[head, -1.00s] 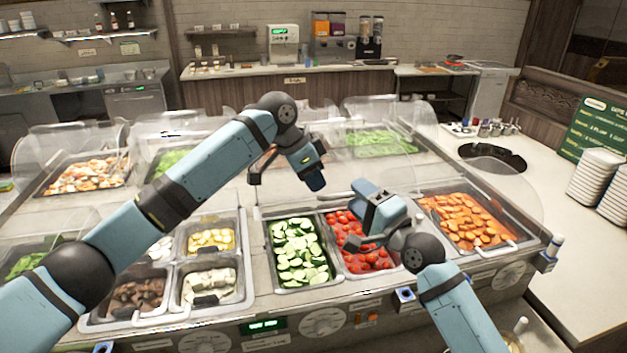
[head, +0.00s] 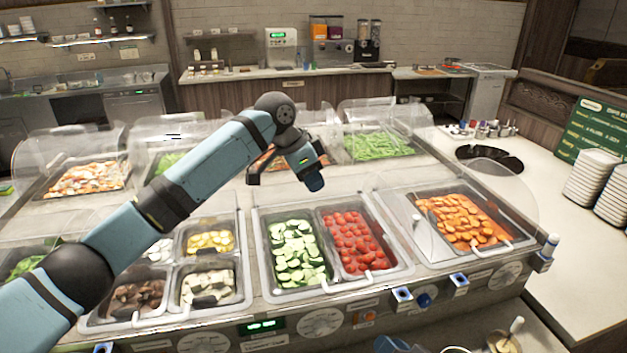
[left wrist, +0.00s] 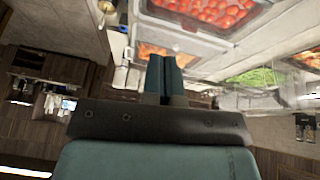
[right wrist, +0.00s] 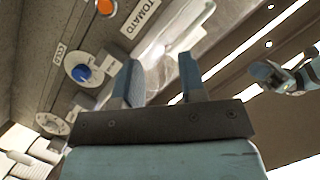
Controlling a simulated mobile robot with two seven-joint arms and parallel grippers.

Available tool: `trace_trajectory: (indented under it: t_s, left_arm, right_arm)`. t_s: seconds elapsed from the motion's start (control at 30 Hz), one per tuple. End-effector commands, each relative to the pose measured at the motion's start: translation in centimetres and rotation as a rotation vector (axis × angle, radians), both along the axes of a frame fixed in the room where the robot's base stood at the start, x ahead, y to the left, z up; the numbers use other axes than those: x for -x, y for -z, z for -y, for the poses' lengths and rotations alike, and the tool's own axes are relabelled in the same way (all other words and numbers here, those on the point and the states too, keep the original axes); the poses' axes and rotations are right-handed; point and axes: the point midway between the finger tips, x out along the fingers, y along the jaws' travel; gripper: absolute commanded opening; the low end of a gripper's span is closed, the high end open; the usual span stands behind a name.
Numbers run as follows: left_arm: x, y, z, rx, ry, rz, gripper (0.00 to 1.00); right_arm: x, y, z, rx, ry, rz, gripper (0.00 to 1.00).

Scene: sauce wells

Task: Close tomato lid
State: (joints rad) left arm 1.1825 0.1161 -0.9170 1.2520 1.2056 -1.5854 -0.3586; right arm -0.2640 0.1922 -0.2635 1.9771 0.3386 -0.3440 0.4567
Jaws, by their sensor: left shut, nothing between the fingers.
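Red tomatoes (head: 352,240) fill a pan beside the sliced cucumbers (head: 297,250) in the head view; they also show in the left wrist view (left wrist: 215,10). A pale handle bar (head: 378,277) shows at the tomato pan's front edge. The tomato lid is clear, and I cannot tell its exact position. My left gripper (head: 313,184) is shut and empty above and behind the pans; its fingers meet in its wrist view (left wrist: 163,75). My right gripper (right wrist: 160,80) is open in its wrist view, low by the counter front near the TOMATO label (right wrist: 140,18).
A clear curved lid (head: 510,190) stands over the carrot pan (head: 465,222) at the right. Knobs and blue-ended fittings (head: 402,294) line the counter front. Stacked plates (head: 592,178) stand on the right counter. The space above the tomatoes is free of my arms.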

Motion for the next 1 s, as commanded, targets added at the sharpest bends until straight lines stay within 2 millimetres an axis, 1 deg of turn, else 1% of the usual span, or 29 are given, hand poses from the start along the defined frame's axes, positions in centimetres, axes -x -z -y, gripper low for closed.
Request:
trace_trajectory:
  t_s: [0.03, 0.1, 0.2, 0.3, 0.4, 0.5, 0.6, 0.73, 1.0]
  left_arm:
    - [0.0, 0.0, 0.0, 0.0, 0.0, 0.0, 0.0]
    - [0.0, 0.0, 0.0, 0.0, 0.0, 0.0, 0.0]
    - [0.0, 0.0, 0.0, 0.0, 0.0, 0.0, 0.0]
    - [0.0, 0.0, 0.0, 0.0, 0.0, 0.0, 0.0]
    - [0.0, 0.0, 0.0, 0.0, 0.0, 0.0, 0.0]
    - [0.0, 0.1, 0.0, -0.001, 0.0, 0.003, 0.0]
    - [0.4, 0.6, 0.0, -0.007, 0.001, 0.027, 0.0]
    - [1.1, 1.4, 0.2, -0.017, 0.001, 0.081, 0.0]
    - [1.2, 1.4, 0.2, -0.018, 0.0, 0.089, 0.0]
  right_arm:
    - [2.4, 2.4, 0.3, 0.092, -0.002, -0.023, 0.38]
    - [5.2, 5.1, 0.8, 0.225, -0.017, -0.041, 0.38]
    - [9.1, 8.1, 1.4, 0.398, -0.05, -0.067, 0.38]
    - [12.2, 10.2, 2.0, 0.535, -0.086, -0.087, 0.38]
    - [14.5, 11.6, 2.3, 0.627, -0.117, -0.102, 0.38]
    - [15.7, 12.3, 2.5, 0.681, -0.137, -0.109, 0.38]
    - [16.1, 12.5, 2.6, 0.703, -0.145, -0.11, 0.38]
    - [16.2, 12.4, 2.6, 0.705, -0.146, -0.11, 0.38]
    - [16.1, 12.4, 2.6, 0.703, -0.145, -0.11, 0.38]
